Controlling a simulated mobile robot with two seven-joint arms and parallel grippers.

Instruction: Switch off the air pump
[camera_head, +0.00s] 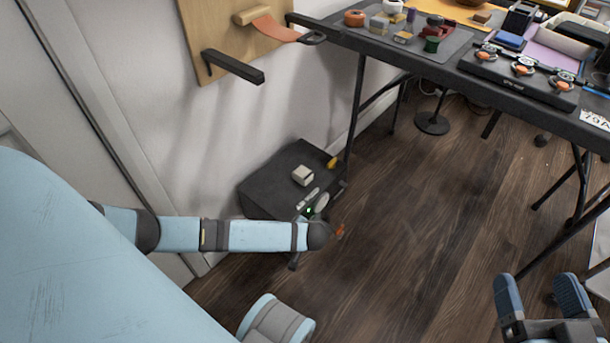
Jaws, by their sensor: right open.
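The air pump (264,187) looks to be the low black box by the wall, left of the table legs. It has a pale block (302,175) on top, a yellow part (332,162) at its far corner, and a round pale gauge (321,202) with a small green light (309,210) on its front. My left arm crosses in front of the box and hides its lower front; I cannot make out the switch. My left gripper does not show. My right gripper (541,294) is open and empty at the bottom right, over the floor, well apart from the box.
A black table (440,72) with tools, small parts and trays stands at the back right, its legs (355,110) close to the box. A wooden wall board (215,35) and a black bracket (233,66) are above. The wooden floor (430,210) in the middle is mostly clear.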

